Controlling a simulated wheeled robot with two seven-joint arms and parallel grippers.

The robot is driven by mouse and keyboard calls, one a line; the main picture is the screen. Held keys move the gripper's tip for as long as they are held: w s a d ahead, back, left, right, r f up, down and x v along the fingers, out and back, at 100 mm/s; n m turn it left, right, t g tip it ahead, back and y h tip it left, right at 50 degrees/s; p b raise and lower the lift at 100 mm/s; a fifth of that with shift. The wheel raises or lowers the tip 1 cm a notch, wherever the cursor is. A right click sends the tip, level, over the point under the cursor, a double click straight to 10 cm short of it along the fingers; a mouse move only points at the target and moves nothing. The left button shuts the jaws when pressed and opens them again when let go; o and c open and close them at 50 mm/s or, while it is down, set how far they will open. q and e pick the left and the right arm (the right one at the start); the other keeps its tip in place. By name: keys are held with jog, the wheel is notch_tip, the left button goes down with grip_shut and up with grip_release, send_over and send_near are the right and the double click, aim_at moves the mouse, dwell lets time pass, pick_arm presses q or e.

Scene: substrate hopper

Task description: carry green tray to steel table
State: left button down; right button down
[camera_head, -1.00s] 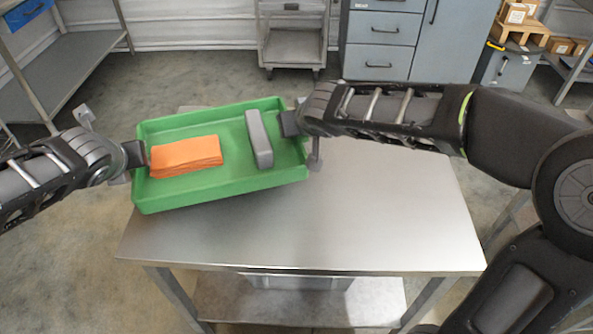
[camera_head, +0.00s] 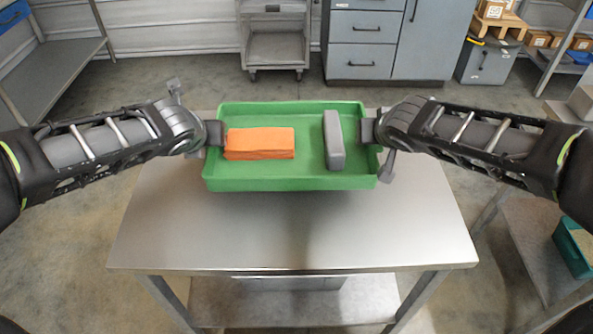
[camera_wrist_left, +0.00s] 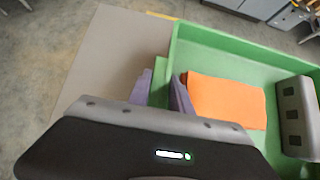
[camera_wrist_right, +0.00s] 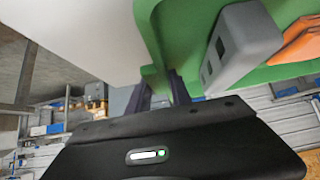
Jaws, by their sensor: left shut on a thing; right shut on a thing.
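The green tray (camera_head: 290,184) is over the far part of the steel table (camera_head: 290,235), roughly level and square to it in the head view. I cannot tell whether its base touches the top. An orange folded cloth (camera_head: 260,143) lies in its left part and a grey block (camera_head: 333,140) in its right part. My left gripper (camera_head: 217,133) is shut on the left wall, also seen in the left wrist view (camera_wrist_left: 165,85). My right gripper (camera_head: 370,131) is shut on the right wall, also seen in the right wrist view (camera_wrist_right: 160,85).
The near half of the tabletop is bare. A grey bin (camera_head: 290,283) sits on the lower shelf. A grey cart (camera_head: 274,45) and drawer cabinet (camera_head: 365,45) stand at the back. Shelving (camera_head: 55,65) is at left, and a teal bin (camera_head: 575,248) is at lower right.

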aim_at(215, 160)
pick_arm(q)
jog(key=shift+r, duration=0.1)
pick_arm(e)
jog(key=shift+r, duration=0.1)
